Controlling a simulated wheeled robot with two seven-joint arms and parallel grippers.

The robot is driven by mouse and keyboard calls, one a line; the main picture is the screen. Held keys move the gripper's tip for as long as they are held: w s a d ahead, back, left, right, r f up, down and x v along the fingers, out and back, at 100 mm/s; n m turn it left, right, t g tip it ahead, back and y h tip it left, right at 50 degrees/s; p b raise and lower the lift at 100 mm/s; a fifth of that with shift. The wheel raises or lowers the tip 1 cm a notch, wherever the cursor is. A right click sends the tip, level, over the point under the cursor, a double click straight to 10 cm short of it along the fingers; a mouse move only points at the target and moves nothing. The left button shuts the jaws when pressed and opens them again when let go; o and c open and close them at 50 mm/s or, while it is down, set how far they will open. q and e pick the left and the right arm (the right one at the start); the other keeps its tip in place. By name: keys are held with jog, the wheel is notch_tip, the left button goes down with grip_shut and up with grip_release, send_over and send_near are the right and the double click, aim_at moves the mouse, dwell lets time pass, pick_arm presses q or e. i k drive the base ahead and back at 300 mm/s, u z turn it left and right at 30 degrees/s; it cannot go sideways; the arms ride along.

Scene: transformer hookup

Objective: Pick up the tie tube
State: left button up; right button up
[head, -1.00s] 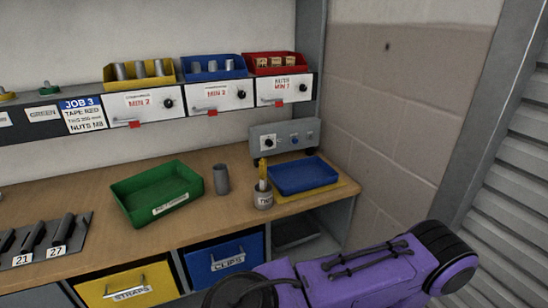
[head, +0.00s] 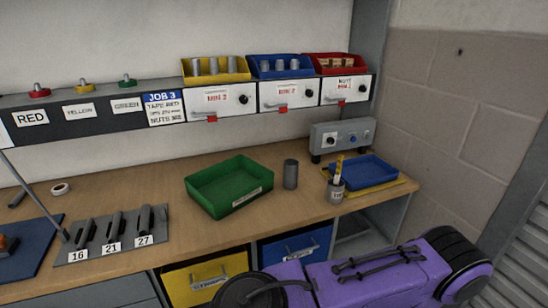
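A small light-grey cup (head: 336,192) stands upright near the front right of the wooden bench, with yellow sticks standing in it and a label too small to read surely. A plain dark-grey cylinder (head: 290,174) stands upright to its left, beside the green tray. I cannot tell for certain which of the two is the tie tube. Part of my purple arm shows at the bottom right, below the bench top, but neither gripper is in view.
A green tray (head: 230,203) and a blue tray (head: 365,171) flank the cylinder and cup. A grey control box (head: 342,138) stands behind. A rack of sockets (head: 112,236) is at left. Bare bench lies before the cylinder.

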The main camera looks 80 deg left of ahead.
aim_at(291, 175)
jog(key=u, duration=1.65)
